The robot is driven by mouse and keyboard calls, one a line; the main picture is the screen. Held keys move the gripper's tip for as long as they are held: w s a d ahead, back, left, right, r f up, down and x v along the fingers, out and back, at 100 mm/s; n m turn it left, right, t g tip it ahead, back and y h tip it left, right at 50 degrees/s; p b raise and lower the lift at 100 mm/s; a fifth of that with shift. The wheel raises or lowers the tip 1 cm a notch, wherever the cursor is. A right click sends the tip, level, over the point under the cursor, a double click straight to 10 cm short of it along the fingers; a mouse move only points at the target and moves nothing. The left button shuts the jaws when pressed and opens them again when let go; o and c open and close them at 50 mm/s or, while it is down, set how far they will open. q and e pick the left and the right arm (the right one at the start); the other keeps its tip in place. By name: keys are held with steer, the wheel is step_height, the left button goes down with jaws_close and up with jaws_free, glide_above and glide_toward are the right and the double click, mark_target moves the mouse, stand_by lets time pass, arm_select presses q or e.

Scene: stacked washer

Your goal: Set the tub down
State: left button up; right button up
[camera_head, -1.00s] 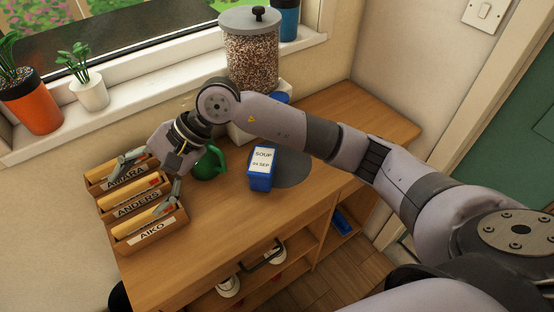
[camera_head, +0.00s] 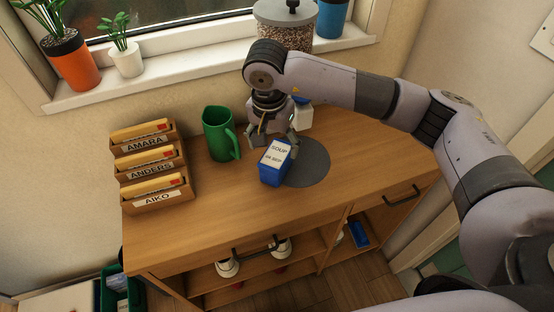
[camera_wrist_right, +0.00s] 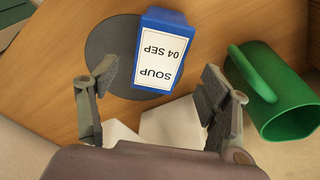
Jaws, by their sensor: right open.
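The blue tub (camera_head: 272,175) with a white label reading "SOUP 04 SEP" stands on the wooden cabinet top, partly over the left edge of a dark round mat (camera_head: 312,165). In the right wrist view the tub (camera_wrist_right: 161,58) lies ahead of the fingers, overlapping the mat (camera_wrist_right: 104,40). My right gripper (camera_head: 273,143) is just behind the tub in the head view. In the right wrist view its fingers (camera_wrist_right: 158,92) are spread with nothing gripped between them. Whether a fingertip touches the tub cannot be told. My left gripper does not show.
A green jug (camera_head: 217,135) stands left of my right gripper, close by one finger. Labelled letter trays (camera_head: 158,200) stand at the left. A large jar (camera_head: 284,30) and a white object (camera_head: 303,117) are behind. The cabinet's front top is clear.

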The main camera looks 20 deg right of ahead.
mark_target(276, 154)
step_height(276, 154, down, 3)
steer(key=shift+w+r, duration=0.15)
steer(key=f, duration=0.1)
steer(key=f+p, duration=0.1)
steer(key=f, duration=0.2)
steer(key=shift+d+p, duration=0.35)
steer(key=shift+p, duration=0.05)
steer(key=shift+w+f, duration=0.15)
steer(key=shift+f, duration=0.4)
steer(key=c, duration=1.5)
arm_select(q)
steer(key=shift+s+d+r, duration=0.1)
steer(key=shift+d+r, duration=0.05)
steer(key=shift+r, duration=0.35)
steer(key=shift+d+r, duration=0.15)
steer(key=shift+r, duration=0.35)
arm_select(e)
steer(key=shift+c, duration=0.7)
steer(key=shift+r, duration=0.15)
